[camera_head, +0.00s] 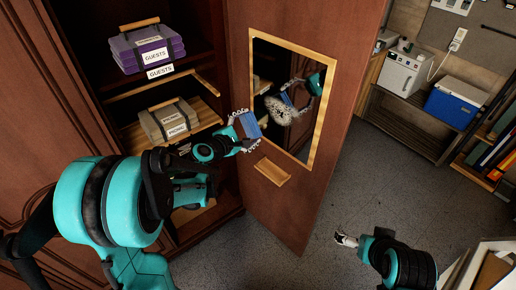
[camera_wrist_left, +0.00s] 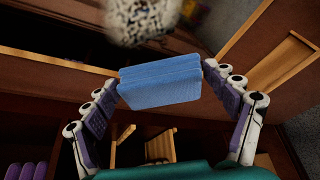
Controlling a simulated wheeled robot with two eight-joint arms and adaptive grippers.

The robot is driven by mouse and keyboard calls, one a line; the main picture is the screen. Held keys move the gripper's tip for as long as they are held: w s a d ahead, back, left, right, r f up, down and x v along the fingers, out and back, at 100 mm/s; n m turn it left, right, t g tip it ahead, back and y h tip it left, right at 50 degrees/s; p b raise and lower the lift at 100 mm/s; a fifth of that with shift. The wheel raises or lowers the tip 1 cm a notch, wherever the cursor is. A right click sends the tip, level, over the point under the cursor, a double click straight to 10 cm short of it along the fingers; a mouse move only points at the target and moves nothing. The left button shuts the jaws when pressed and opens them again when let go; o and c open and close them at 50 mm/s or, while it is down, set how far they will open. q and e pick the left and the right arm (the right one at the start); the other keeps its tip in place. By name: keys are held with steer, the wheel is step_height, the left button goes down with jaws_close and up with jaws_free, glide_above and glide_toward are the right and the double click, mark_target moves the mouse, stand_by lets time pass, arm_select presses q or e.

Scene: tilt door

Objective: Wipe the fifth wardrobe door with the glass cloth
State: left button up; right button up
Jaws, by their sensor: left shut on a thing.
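The wardrobe door (camera_head: 350,50) stands open. It is brown, with a wood-framed mirror (camera_head: 292,139) and a small wooden handle (camera_head: 271,171) below it. A white speckled smudge (camera_head: 281,110) shows on the mirror glass; it also shows blurred at the top of the left wrist view (camera_wrist_left: 143,18). My left gripper (camera_head: 246,131) is shut on the folded blue glass cloth (camera_wrist_left: 160,80), close to the mirror's left side, left of the smudge. I cannot tell whether the cloth touches the glass. My right gripper (camera_head: 345,239) is low at the right, away from the door; its jaws are unclear.
Wardrobe shelves at the left hold purple folded linen (camera_head: 150,47) and a beige stack (camera_head: 170,119), both labelled. Behind the door at the right are a blue cooler (camera_head: 456,103) and a white appliance (camera_head: 402,72) on a rack. The grey floor (camera_head: 345,185) is clear.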

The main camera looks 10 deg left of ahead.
mark_target(246, 119)
arm_select(q)
steer(key=shift+w+a+r+n+t+y, duration=0.15)
steer(key=shift+a+r+n+y, duration=0.2)
steer(key=shift+r, duration=0.25)
steer(key=shift+w+a+r+n+t+y, duration=0.15)
steer(key=shift+a+r+y, duration=0.1)
steer(key=shift+a+r, duration=0.25)
steer(key=shift+w+r+p, duration=0.1)
steer(key=shift+r+p, duration=0.05)
steer(key=shift+p, duration=0.15)
steer(key=shift+w+d, duration=0.5)
steer(key=shift+w, duration=0.3)
steer(key=shift+w+d, duration=0.45)
steer(key=shift+w, duration=0.4)
steer(key=shift+w+d, duration=0.5)
steer(key=shift+w, duration=0.3)
steer(key=shift+w+d, duration=0.5)
steer(key=shift+w, duration=0.35)
steer(key=shift+d, duration=0.1)
